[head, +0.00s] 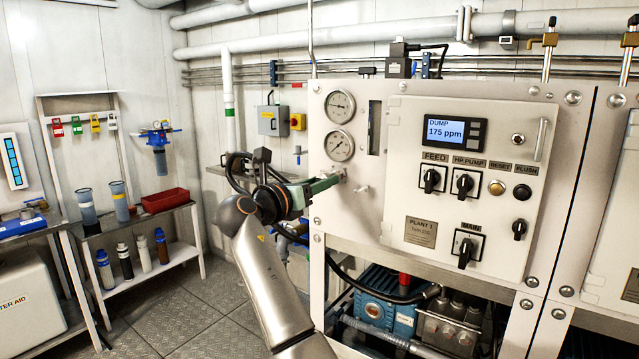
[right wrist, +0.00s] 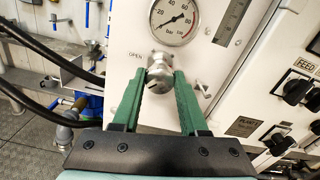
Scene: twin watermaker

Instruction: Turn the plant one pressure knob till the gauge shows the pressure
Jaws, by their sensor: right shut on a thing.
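The plant one panel (head: 390,210) is a white cabinet front with a "PLANT 1" plate (head: 420,232). Two round gauges sit at its upper left, an upper one (head: 340,105) and a lower one (head: 339,146). The lower gauge also shows in the right wrist view (right wrist: 173,18), marked in bar; its needle lies in the low part of the scale, but I cannot read it exactly. Below it is the silver pressure knob (right wrist: 160,72), with "OPEN" printed to its left. My right gripper (head: 333,179) is shut on this knob, green fingers (right wrist: 160,84) on either side. My left gripper is not in view.
A small lever (head: 362,188) sits just right of the knob. A display (head: 453,131) reads "DUMP 175 ppm" above black FEED (head: 432,180) and HP PUMP (head: 463,184) switches. Black hoses (right wrist: 50,58) run left of the gripper. Shelves (head: 150,215) stand left; floor between is clear.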

